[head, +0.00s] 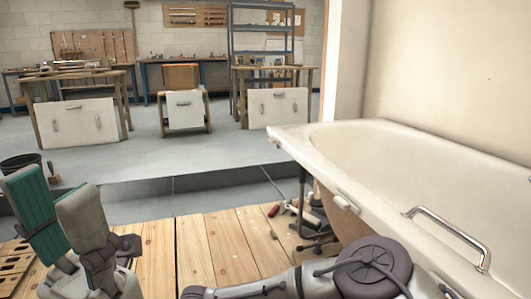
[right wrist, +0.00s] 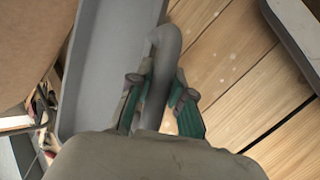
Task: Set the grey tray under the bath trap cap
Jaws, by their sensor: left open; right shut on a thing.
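In the right wrist view my right gripper (right wrist: 161,105) is shut on a grey curved bar (right wrist: 166,48), which looks like a handle of the grey tray (right wrist: 92,85). The tray's long flat floor and raised rim lie left of the fingers, above the planks; its far end is out of frame. In the head view my left gripper (head: 58,195) is open and empty at the lower left, with a green pad on one finger. The right gripper and the tray do not show there. I cannot make out the bath trap cap in either view.
A white bathtub (head: 340,160) with a chrome grab bar (head: 450,238) fills the right. Dark pipes (head: 318,240) and a red-handled tool (head: 273,210) lie beside its near side. The plank floor (head: 205,245) is clear in the middle. A black bucket (head: 20,163) stands left.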

